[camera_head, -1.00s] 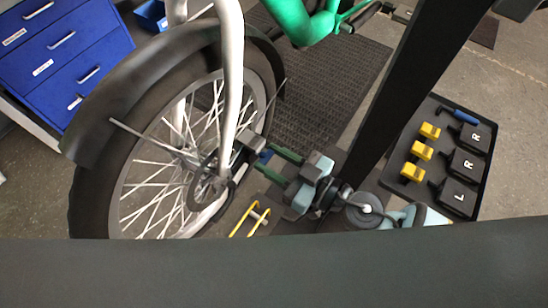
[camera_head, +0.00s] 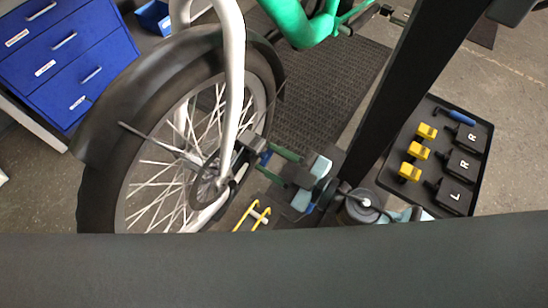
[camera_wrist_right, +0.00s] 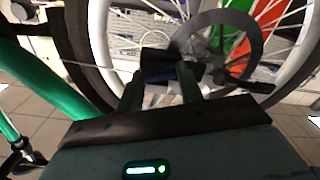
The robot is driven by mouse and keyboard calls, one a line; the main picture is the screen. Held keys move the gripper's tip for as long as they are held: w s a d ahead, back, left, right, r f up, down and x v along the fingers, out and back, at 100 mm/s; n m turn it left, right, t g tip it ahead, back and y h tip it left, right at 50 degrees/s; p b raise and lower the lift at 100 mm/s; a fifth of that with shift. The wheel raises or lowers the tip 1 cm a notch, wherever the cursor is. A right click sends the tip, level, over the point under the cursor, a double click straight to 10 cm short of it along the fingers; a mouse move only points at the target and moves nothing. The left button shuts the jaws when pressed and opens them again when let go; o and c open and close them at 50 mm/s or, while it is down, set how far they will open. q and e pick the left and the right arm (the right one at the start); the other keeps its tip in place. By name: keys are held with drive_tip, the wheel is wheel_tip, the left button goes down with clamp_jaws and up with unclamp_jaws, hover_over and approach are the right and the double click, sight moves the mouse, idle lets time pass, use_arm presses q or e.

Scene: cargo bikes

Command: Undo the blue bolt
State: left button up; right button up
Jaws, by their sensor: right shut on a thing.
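The blue bolt (camera_head: 265,157) is at the hub of the bike's front wheel (camera_head: 190,160), near the lower end of the white fork. My right gripper (camera_head: 262,153) reaches in from the right with its green fingers at the hub. It is shut on the bolt. In the right wrist view, the dark blue bolt (camera_wrist_right: 159,74) sits between the two fingertips, in front of the spokes and the disc. The fingers partly hide it. My left gripper is not in view.
A black tray (camera_head: 408,193) at the right holds yellow blocks, black lettered pieces and a blue-handled tool. A yellow-framed piece (camera_head: 252,213) lies below the gripper. A blue drawer cabinet (camera_head: 65,65) stands upper left. A dark mat (camera_head: 325,95) covers the floor behind.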

drive_tip(key=shift+r, duration=0.1)
drive_tip(key=o, duration=1)
drive_tip(key=shift+c, duration=0.2)
drive_tip(key=shift+s+d, duration=0.1)
drive_tip(key=b+v, duration=0.1)
drive_tip(key=v, duration=0.6)
drive_tip(key=shift+s+d+b, duration=0.15)
drive_tip(key=shift+d+b, duration=0.05)
drive_tip(key=shift+b, duration=0.2)
